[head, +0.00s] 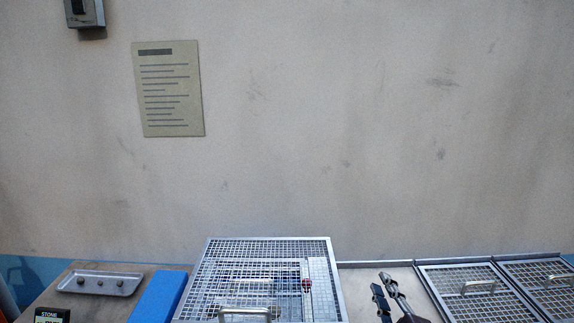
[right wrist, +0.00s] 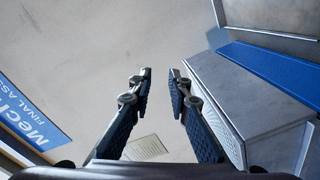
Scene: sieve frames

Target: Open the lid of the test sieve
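The test sieve (head: 328,252) is a metal frame with a wire-mesh top at the bottom middle of the head view. Its mesh lid (head: 232,251) appears to lie closed over the frame, with a pale handle (head: 245,313) near the front, cut by the picture's lower edge. My right gripper (head: 388,288) is to the right of the sieve, apart from it and above the worktop. In the right wrist view its two fingers (right wrist: 160,75) stand apart with nothing between them. My left gripper is not seen.
Two more mesh frames with handles (head: 478,286) (head: 556,280) lie at the right. A small metal tray (head: 100,283) with dark pieces, a blue block (head: 159,297) and a "STONE" label (head: 50,315) are at the left. A wall with a notice (head: 168,90) stands behind.

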